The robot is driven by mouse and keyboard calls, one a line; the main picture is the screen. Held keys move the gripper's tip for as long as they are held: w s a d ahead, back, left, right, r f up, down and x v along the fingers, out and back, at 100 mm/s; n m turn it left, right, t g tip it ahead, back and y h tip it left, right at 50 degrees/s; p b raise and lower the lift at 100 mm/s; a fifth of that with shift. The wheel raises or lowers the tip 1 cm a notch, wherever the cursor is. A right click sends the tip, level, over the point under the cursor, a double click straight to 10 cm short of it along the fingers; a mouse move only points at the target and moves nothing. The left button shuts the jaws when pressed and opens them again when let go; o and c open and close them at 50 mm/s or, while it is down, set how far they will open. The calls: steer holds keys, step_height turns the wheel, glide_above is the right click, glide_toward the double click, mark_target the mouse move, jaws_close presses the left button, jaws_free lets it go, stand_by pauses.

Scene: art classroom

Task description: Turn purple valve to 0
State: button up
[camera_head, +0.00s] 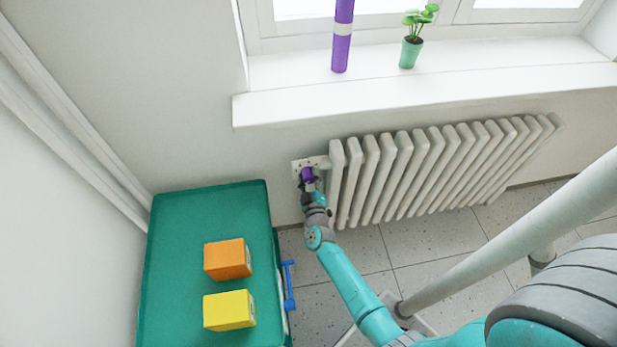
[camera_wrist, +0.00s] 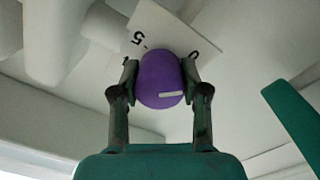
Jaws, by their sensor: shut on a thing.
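The purple valve (camera_head: 307,174) sits on a white dial plate (camera_head: 298,166) at the left end of the radiator. In the wrist view the purple valve (camera_wrist: 161,80) is a rounded knob with a short white mark near its lower right. Part of the dial plate (camera_wrist: 150,25) shows behind it, with a 5 at the upper left and a partly hidden figure at the upper right. My gripper (camera_wrist: 160,82) has one finger on each side of the knob and is shut on it. In the head view my gripper (camera_head: 309,186) reaches the valve from the front.
A white radiator (camera_head: 430,170) stands right of the valve, under a windowsill (camera_head: 290,105) with a purple-and-white cylinder (camera_head: 341,50) and a potted plant (camera_head: 410,50). A green cart (camera_head: 180,265) at the left bears an orange box (camera_head: 227,259) and a yellow box (camera_head: 229,310).

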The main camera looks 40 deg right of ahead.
steer(key=shift+f+n, duration=0.1)
steer(key=shift+n, duration=0.5)
steer(key=o, duration=1.1)
steer(key=shift+o, duration=0.2)
steer(key=v, duration=1.2)
steer(key=s+a+r+t+y, duration=0.1)
steer(key=s+a+r+y, duration=0.25)
steer(key=s+a, duration=0.4)
steer(key=s+a+r+t+y, duration=0.1)
steer(key=s+a+r+y, duration=0.3)
steer(key=s, duration=0.6)
steer(key=s+a+r+m+g+y, duration=0.1)
steer(key=s+a+r, duration=0.4)
steer(key=s+r, duration=0.7)
step_height(320, 180, up, 3)
steer(key=shift+s+a+r+g+y, duration=0.15)
steer(key=shift+s+r+g+y, duration=0.25)
steer(key=shift+y, duration=0.55)
